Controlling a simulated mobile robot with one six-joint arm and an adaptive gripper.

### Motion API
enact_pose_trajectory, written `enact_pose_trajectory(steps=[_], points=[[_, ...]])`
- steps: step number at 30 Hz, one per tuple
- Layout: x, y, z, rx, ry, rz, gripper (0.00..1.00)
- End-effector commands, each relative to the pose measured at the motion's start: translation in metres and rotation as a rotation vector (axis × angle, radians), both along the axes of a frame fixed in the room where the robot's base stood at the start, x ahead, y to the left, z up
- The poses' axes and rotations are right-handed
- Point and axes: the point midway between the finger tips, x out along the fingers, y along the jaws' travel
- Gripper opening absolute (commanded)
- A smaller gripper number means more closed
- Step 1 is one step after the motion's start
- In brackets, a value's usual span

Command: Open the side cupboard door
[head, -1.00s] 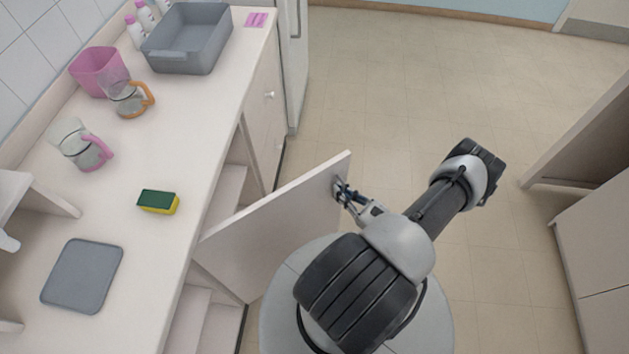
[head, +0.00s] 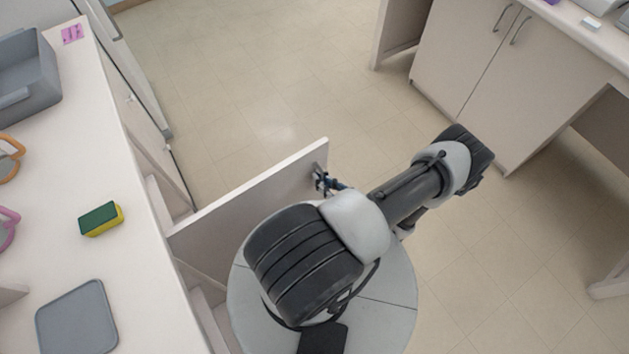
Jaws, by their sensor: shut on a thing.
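The side cupboard door (head: 255,207) stands swung out from the counter front at a wide angle, with the open cupboard showing behind its hinge side. My gripper (head: 322,181) is at the door's free edge, near its top corner, shut on the door handle. The handle itself is small and mostly hidden by the fingers. My arm reaches over my round base to the door and covers part of the lower door.
The counter on the left holds a grey tub (head: 28,75), a green and yellow sponge (head: 101,219) and a grey board (head: 77,318). Bare floor (head: 250,90) lies beyond the door. A cupboard (head: 480,70) with two handles stands at the upper right.

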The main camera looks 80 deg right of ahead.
Motion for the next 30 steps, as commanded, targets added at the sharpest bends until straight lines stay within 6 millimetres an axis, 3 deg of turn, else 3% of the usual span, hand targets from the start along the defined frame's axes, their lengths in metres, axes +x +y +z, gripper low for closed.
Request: enact_pose_trajectory(steps=[15, 16, 20, 30], points=[[-0.0025, -0.0023, -0.0001, 0.000, 0.001, -0.012, 0.00], [-0.0025, -0.0023, -0.0001, 0.000, 0.001, -0.012, 0.07], [-0.0024, -0.0021, -0.0001, 0.000, 0.001, -0.011, 0.16], [-0.0038, -0.0007, 0.0001, 0.000, 0.000, -0.010, 0.16]])
